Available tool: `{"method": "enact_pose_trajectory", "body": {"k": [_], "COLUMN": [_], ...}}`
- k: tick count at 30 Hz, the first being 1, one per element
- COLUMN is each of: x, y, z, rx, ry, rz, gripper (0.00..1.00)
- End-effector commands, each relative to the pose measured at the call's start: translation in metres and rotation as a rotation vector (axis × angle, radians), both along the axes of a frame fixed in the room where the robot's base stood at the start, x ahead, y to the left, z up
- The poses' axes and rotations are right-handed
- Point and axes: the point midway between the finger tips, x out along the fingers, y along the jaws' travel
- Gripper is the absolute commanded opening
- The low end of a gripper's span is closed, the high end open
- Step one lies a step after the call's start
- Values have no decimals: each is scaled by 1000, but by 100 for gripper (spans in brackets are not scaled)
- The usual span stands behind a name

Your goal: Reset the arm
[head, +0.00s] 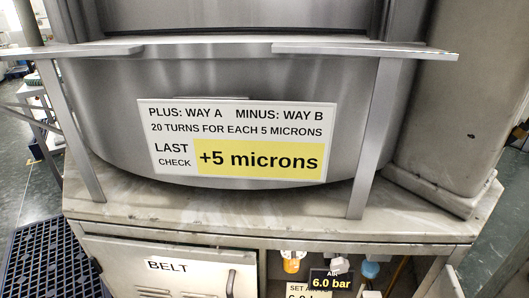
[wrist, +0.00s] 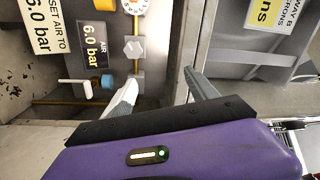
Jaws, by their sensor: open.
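My gripper (wrist: 160,84) shows at the bottom of the wrist view, with its purple body and two fingers. The fingers are apart and nothing is between them. They point toward the cabinet front, near the air fittings, and I cannot tell the exact gap to it. The head view does not show my gripper or arm.
A machine drum (head: 110,110) stands on a worn bench (head: 300,217) behind a metal rail (head: 355,50). The sign (head: 237,140) reads "+5 microns". Below are a BELT door (head: 165,270) and an air display (wrist: 94,43) reading 6.0 bar. A grey hexagonal knob (wrist: 134,48) is close to the fingers.

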Motion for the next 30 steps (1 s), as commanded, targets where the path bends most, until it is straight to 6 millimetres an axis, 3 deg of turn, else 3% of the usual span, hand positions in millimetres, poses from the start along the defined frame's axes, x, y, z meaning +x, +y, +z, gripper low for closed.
{"method": "enact_pose_trajectory", "body": {"k": [1,3,9,13,21,26,30], "x": [-23,-51,-125,-165,-220,-251,-251], "y": [-1,-1,0,0,0,-1,-1], "z": [1,5,19,29,39,30,57], "rx": [-140,-344,-842,-1082,-1264,-1268,-1266], "ry": [23,52,133,183,271,346,347], "rz": [-8,-13,2,35,113,166,167], "gripper": [67,67,67,67,67,67,67]}}
